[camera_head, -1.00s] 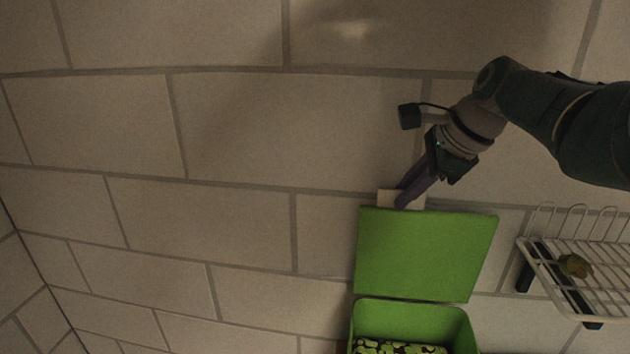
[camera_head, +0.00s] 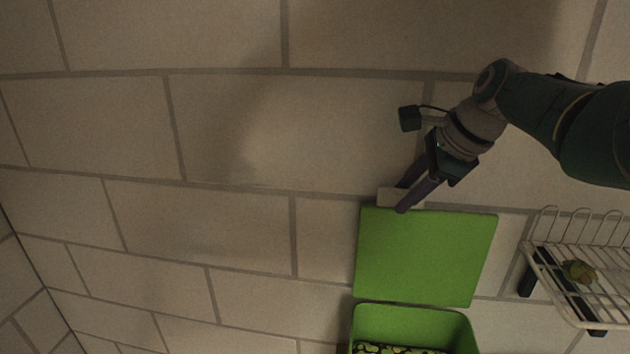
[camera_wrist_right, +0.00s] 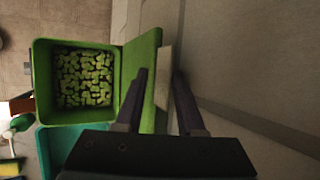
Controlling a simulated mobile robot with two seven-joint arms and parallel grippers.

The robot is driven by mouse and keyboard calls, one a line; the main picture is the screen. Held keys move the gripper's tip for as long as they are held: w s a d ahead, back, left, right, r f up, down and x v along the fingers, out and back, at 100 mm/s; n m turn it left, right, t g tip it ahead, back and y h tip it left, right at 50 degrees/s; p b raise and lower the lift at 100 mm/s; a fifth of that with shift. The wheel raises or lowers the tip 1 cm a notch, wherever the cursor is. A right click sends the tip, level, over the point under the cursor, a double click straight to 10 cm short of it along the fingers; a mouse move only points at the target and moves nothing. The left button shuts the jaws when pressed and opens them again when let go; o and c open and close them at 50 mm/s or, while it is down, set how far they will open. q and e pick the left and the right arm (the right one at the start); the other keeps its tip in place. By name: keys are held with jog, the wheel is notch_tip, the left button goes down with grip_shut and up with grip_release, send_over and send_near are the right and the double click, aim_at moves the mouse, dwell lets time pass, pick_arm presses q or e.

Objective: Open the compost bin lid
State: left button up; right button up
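The green compost bin (camera_head: 414,322) stands at the bottom of the head view, its inside exposed with dark and leafy green bits in it. Its flat green lid (camera_head: 425,257) is swung up off the opening, on the side toward my right gripper. A pale handle tab (camera_head: 386,196) sticks out from the lid's far edge. My right gripper (camera_head: 405,205) is at this tab, its two purple fingers apart. In the right wrist view the tab (camera_wrist_right: 164,75) lies between the spread fingers, with a gap beside it. My left gripper is not in view.
A white wire rack (camera_head: 590,285) with a small greenish lump (camera_head: 579,271) is at the right of the head view. The right wrist view shows a teal container (camera_wrist_right: 60,145) beside the bin. Bare tiled surface fills the left.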

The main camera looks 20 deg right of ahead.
jog(key=shift+r, duration=0.1)
jog(key=shift+s+d+r, duration=0.1)
jog(key=shift+s+r, duration=0.15)
jog(key=shift+r, duration=0.25)
jog(key=v, duration=0.8)
jog(key=shift+s+r+b, duration=0.25)
jog(key=shift+s+b, duration=0.05)
jog(key=s+a+f+n+g+h+p, duration=0.25)
jog(key=s+f+n, duration=0.45)
jog(key=s+n, duration=0.4)
jog(key=s+a+n+y+p, duration=0.1)
jog(key=s+a+n+p, duration=0.2)
jog(key=s+a+n, duration=1)
jog(key=s+n, duration=0.1)
jog(key=s, duration=0.2)
jog(key=shift+s+a+r, duration=0.2)
jog(key=shift+s+r, duration=0.05)
jog(key=shift+r, duration=0.05)
